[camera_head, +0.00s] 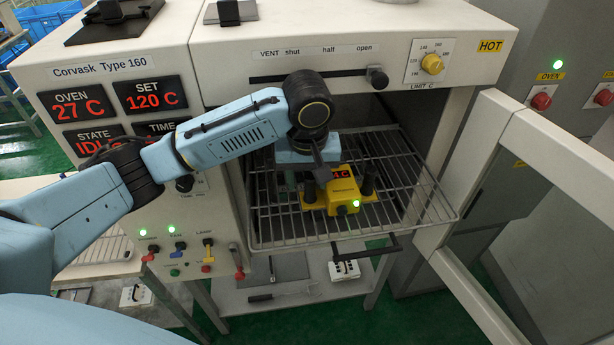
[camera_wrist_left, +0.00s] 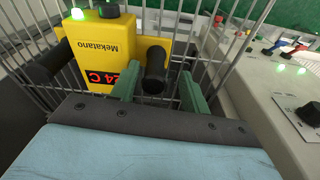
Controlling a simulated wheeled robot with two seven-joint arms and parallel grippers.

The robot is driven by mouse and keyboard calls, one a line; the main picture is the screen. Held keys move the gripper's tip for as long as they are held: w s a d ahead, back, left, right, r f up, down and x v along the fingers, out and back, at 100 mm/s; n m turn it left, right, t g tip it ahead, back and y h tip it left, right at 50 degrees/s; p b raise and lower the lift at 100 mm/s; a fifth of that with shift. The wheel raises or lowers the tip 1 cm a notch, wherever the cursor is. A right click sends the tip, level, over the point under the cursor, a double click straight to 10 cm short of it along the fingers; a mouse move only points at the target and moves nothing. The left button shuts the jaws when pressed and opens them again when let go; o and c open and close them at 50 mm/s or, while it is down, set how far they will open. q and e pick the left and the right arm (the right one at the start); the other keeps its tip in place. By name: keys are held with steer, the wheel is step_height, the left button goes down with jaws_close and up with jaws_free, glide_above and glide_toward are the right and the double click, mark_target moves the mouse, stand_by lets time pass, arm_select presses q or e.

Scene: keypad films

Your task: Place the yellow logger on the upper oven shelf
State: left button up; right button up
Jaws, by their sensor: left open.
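The yellow logger (camera_head: 341,194) sits on a wire shelf (camera_head: 274,232) that juts out of the open oven. It has a small red display, a lit green lamp and black posts. In the left wrist view the logger (camera_wrist_left: 98,48) rests on the wires, with one black post (camera_wrist_left: 155,72) between my green fingertips. My left gripper (camera_head: 301,181) is open at the logger's left side, and both fingers (camera_wrist_left: 160,74) stand apart with a gap around that post. My arm and wrist hide part of the shelf. My right gripper is not in view.
The oven door (camera_head: 548,140) stands open at the right. A control panel (camera_head: 108,100) with red displays is at the left. A vent slider knob (camera_head: 377,78) and yellow dial (camera_head: 432,64) are above the opening. Bare shelf wires (camera_head: 410,190) show right of the logger.

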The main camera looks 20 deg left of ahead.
arm_select(q)
steer(key=shift+r, duration=0.1)
step_height(320, 180, up, 12)
steer(key=s, duration=0.1)
steer(key=shift+s+d, duration=0.15)
steer(key=shift+d, duration=0.2)
steer(key=shift+c, duration=0.3)
stand_by(0.9)
